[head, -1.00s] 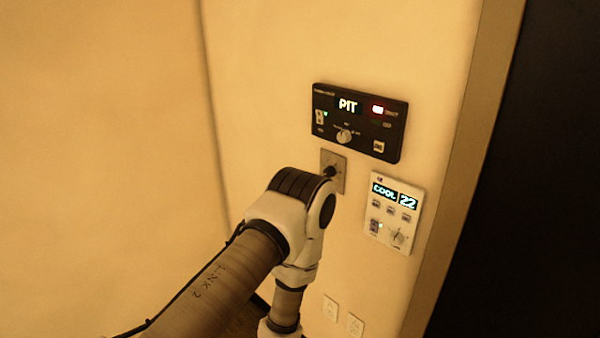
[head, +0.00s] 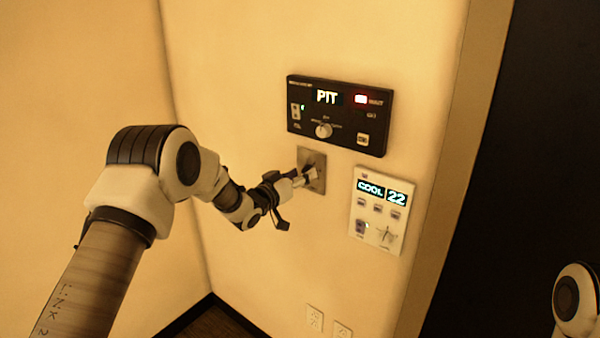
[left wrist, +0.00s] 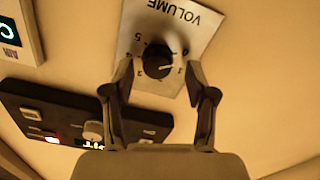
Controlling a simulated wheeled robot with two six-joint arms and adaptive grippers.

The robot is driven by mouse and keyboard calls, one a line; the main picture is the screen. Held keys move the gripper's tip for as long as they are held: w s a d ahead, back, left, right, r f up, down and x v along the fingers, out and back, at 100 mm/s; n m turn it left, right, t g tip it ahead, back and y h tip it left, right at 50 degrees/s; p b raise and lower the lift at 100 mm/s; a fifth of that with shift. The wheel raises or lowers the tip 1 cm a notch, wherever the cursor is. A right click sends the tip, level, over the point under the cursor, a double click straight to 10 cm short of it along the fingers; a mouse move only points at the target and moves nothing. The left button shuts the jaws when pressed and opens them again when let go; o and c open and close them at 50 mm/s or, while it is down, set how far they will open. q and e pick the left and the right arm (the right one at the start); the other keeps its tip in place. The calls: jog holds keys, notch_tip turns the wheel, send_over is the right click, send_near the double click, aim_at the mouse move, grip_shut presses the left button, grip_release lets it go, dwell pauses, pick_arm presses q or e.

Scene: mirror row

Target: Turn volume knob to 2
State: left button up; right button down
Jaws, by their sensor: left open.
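The volume knob (left wrist: 157,58) is round and black, on a metal plate labelled VOLUME (left wrist: 193,28) that shows upside down in the left wrist view. Its pale pointer mark aims right and slightly down in that view; the numeral beside it is too small to read surely. In the head view the plate (head: 318,160) is on the wall, and the knob is hidden behind my gripper. My left gripper (left wrist: 158,69) is open, with one finger on each side of the knob; I cannot tell whether they touch it. My right gripper is out of view.
A black panel (head: 352,144) reading PIT sits just above the plate. A white thermostat (head: 368,215) reading COOL 22 is at its lower right. Two outlets (head: 315,318) are low on the wall. Part of my right arm (head: 574,300) shows at the right edge.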

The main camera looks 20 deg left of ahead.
pick_arm(q)
jog(key=shift+w+d, duration=0.15)
jog(key=shift+d, duration=0.1)
grip_shut()
jog(key=shift+d+f+m+b, duration=0.1)
jog(key=shift+m+b, duration=9.35)
jog(key=shift+m, duration=0.55)
